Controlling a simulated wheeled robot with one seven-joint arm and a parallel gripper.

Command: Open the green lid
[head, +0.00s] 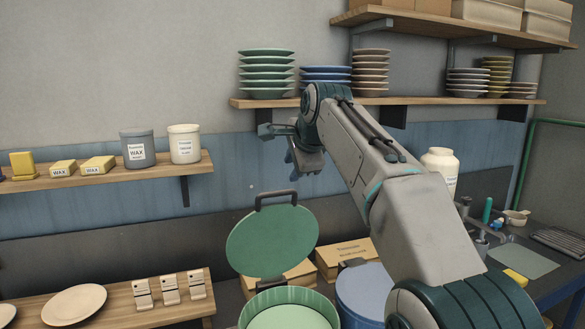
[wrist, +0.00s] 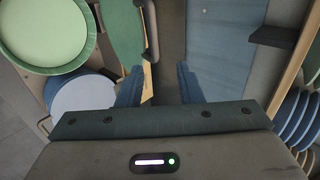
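The green lid (head: 272,241) stands raised and tilted back behind the round green container (head: 288,296), whose opening shows. Its dark handle (head: 277,197) is at its upper edge. In the wrist view the lid (wrist: 122,32) appears nearly edge-on, with its handle (wrist: 151,30) beside it and the open container (wrist: 43,30) to the left. My gripper (head: 297,160) is above the lid, apart from the handle. In the wrist view its two blue fingers (wrist: 160,88) are spread with nothing between them.
A blue container (head: 365,290) stands right of the green one, with cardboard boxes (head: 343,254) behind. A shelf with stacked plates (head: 266,73) is close to my gripper. A left shelf holds wax cans (head: 138,149). A lower left shelf holds a plate (head: 74,303).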

